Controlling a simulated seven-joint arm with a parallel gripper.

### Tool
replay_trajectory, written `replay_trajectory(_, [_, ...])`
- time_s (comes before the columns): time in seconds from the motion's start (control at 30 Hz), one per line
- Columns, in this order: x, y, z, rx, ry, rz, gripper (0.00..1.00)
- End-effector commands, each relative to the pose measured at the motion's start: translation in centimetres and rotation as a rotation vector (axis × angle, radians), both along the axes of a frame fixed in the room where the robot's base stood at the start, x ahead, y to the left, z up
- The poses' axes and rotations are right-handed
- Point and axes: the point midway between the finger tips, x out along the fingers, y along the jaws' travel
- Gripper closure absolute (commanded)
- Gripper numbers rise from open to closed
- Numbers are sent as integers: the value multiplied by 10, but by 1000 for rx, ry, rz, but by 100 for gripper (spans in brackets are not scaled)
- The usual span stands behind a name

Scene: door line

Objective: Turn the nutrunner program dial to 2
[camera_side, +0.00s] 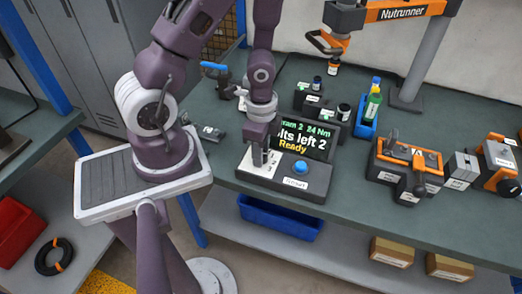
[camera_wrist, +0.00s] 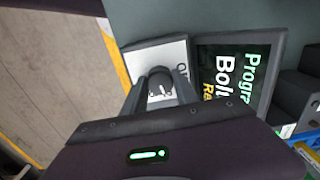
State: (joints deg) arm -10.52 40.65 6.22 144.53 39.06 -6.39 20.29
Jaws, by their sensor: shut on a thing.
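The program dial is a dark round knob on the white plate of a control box, and it shows between my fingers in the wrist view (camera_wrist: 160,78). The control box (camera_side: 312,184) stands at the front edge of the bench. My gripper (camera_side: 260,160) points down over the box's left part. In the wrist view my gripper (camera_wrist: 161,92) is shut on the dial, one finger on each side. The display (camera_side: 303,140) behind reads "2 24 Nm", "lts left 2" and "Ready", partly hidden by my arm. Most of the dial's number marks are hidden or too small to read.
A blue button (camera_side: 300,167) sits on the box right of my gripper. An orange nutrunner (camera_side: 397,12) hangs on a stand.

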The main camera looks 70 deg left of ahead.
Motion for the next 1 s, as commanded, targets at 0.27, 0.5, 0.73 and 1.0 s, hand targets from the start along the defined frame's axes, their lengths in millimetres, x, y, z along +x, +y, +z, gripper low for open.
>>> replay_trajectory(0.27, [1,0,0,-1,-4,-1,46])
replay_trajectory(0.5, [0,0,0,0,-1,-1,44])
replay_trajectory(0.73, [2,0,17,-3,-8,3,44])
replay_trajectory(1.0, [2,1,60,0,-7,3,44])
